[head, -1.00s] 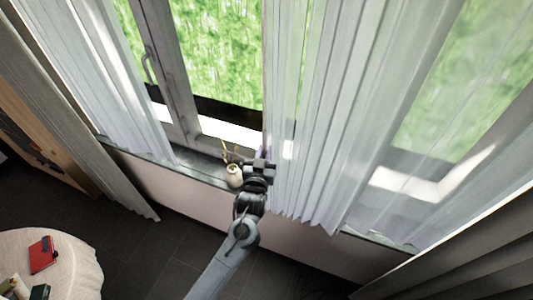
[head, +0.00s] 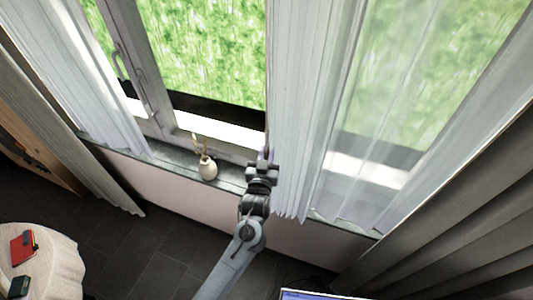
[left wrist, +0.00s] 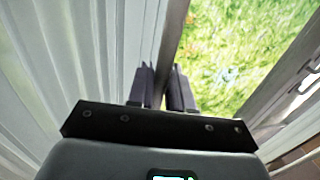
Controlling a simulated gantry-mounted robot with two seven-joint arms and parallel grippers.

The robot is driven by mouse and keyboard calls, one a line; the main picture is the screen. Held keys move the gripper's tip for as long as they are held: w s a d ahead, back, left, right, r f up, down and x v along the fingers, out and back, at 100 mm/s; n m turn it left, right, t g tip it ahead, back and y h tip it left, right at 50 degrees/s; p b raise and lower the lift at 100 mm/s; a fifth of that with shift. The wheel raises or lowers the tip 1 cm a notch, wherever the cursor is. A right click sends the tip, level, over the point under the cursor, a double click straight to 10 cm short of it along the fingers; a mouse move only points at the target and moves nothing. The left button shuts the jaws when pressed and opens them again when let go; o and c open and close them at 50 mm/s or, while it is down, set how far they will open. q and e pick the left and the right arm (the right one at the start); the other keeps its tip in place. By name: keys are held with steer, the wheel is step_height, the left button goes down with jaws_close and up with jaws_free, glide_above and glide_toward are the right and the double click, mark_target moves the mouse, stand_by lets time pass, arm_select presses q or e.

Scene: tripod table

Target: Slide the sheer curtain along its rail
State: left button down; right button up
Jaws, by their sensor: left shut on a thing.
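The white sheer curtain (head: 302,110) hangs in pleats before the right part of the window in the head view. A thinner, see-through stretch (head: 385,110) continues to its right. My left gripper (head: 265,156) is at the curtain's left edge, just above the sill. In the left wrist view the curtain (left wrist: 60,60) fills the left side, and its edge runs down to my two dark fingers (left wrist: 167,85). The fingers are shut on that edge. The rail is out of view. My right gripper is not in view.
A small white vase with twigs (head: 207,168) stands on the sill (head: 180,157), left of my gripper. Another sheer curtain (head: 75,90) hangs at the left, and a dark drape (head: 450,220) at the right. A round table (head: 60,265) is at lower left.

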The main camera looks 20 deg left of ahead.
arm_select(q)
steer(key=c, duration=1.2)
jaws_free()
steer(key=shift+s, duration=0.1)
steer(key=shift+s+f, duration=0.1)
steer(key=shift+s, duration=0.15)
steer(key=shift+s+d+b, duration=0.25)
steer(key=shift+s+b, duration=0.1)
steer(key=shift+s, duration=1.3)
steer(key=shift+s+d+b, duration=0.2)
steer(key=shift+s+b, duration=0.2)
steer(key=shift+s, duration=1.3)
steer(key=shift+s+d+b, duration=0.25)
steer(key=shift+s+b, duration=0.1)
steer(key=shift+s, duration=1.3)
